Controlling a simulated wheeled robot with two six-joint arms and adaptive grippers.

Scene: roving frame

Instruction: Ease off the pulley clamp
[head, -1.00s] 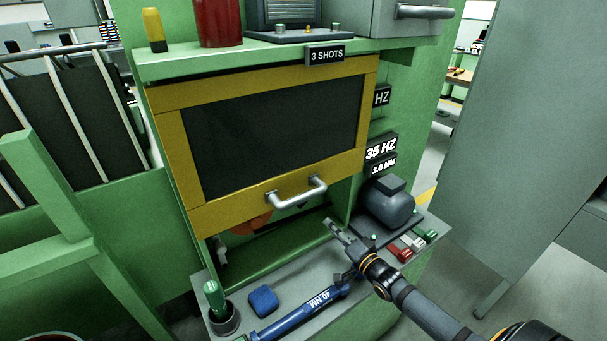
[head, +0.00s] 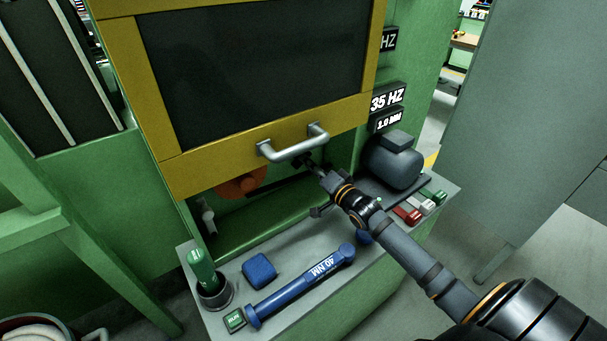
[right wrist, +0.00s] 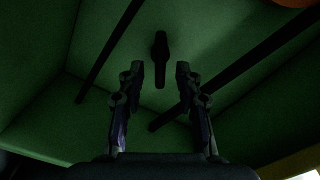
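My right gripper (head: 308,164) reaches in under the yellow-framed hatch (head: 170,176), just below its grey handle (head: 293,146). In the right wrist view its two fingers (right wrist: 160,76) are apart with nothing between them that I can see held. Ahead of them is a short dark lever-like part (right wrist: 160,50) in the dim green housing. It may be the pulley clamp; I cannot tell for sure, nor whether the fingers touch it. An orange round part (head: 243,184), perhaps a pulley, is partly hidden behind the hatch's lower edge. My left gripper is out of view.
A blue torque wrench marked 40 NM (head: 300,286), a blue block (head: 259,269) and a cup with a green-handled tool (head: 215,295) are on the grey ledge. A motor (head: 392,163) and coloured blocks (head: 408,215) stand right of my arm. The hatch hangs over the opening.

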